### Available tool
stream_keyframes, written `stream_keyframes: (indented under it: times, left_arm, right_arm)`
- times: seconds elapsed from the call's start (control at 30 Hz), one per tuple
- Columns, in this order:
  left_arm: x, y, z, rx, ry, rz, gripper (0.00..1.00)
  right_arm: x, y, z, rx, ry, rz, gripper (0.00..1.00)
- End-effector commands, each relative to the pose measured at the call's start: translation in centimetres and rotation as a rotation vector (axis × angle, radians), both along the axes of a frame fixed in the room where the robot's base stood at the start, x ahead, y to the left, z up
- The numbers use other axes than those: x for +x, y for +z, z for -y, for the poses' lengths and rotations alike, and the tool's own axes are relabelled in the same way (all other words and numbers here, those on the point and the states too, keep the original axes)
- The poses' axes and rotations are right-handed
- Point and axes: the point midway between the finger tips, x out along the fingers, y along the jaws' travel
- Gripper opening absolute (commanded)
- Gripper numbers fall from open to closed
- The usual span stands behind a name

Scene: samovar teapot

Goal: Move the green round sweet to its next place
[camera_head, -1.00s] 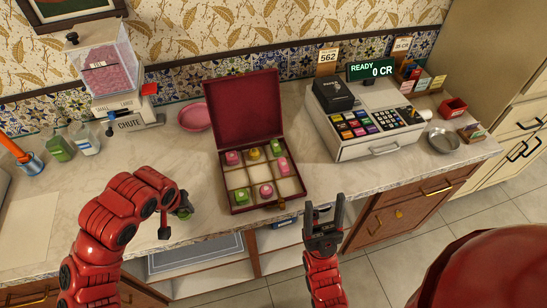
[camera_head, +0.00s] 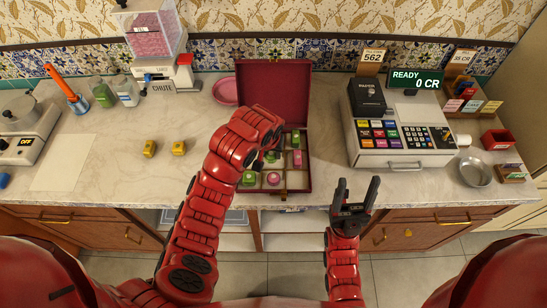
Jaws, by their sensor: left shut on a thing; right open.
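The open dark red box (camera_head: 306,184) stands on the counter with its lid raised at the back. My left gripper (camera_head: 267,156) is over the box, mostly hidden by my arm. It is shut on what looks like the green round sweet (camera_head: 271,156), of which only a little shows. In the box, a green sweet (camera_head: 249,178) is front left and a pink round sweet (camera_head: 273,178) front middle. Another green sweet (camera_head: 296,138) and a pink sweet (camera_head: 297,158) are on the right side. My arm hides the back left compartments. My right gripper (camera_head: 355,190) is open and empty in front of the counter.
The cash register (camera_head: 400,130) stands right of the box, with a metal bowl (camera_head: 475,172) beyond it. A pink plate (camera_head: 225,91) lies behind my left arm.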

Motion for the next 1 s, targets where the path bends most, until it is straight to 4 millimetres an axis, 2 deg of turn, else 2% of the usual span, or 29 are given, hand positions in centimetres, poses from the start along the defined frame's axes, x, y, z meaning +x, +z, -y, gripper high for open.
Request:
stream_keyframes:
  times: [0.1,0.3,0.4,0.5,0.87,0.9,1.0]
  left_arm:
    - [1.1,0.0,0.5,0.0,0.002,0.001,0.0]
    - [1.7,-0.2,0.9,0.003,0.002,-0.003,0.0]
    - [1.5,-1.6,0.8,0.007,0.002,-0.007,0.0]
    - [1.5,-3.1,0.8,0.006,0.002,-0.007,0.0]
    - [1.7,-4.0,0.8,0.003,0.003,-0.001,0.0]
    - [1.7,-4.0,0.8,0.003,0.003,-0.001,0.47]
    - [1.7,-3.9,0.8,0.003,0.003,-0.001,0.65]
  right_arm:
    - [0.0,-0.1,0.0,0.0,0.0,0.001,0.62]
    - [0.0,0.2,0.0,0.0,0.0,0.001,0.62]
    - [0.0,1.6,0.0,0.0,0.0,0.001,0.62]
    - [0.0,2.2,0.0,0.0,0.0,0.001,0.62]
    - [0.0,1.6,0.0,0.0,0.0,0.001,0.62]
    - [0.0,1.6,0.0,0.0,0.0,0.001,0.62]
    - [0.0,1.7,0.0,0.0,0.0,0.001,0.62]
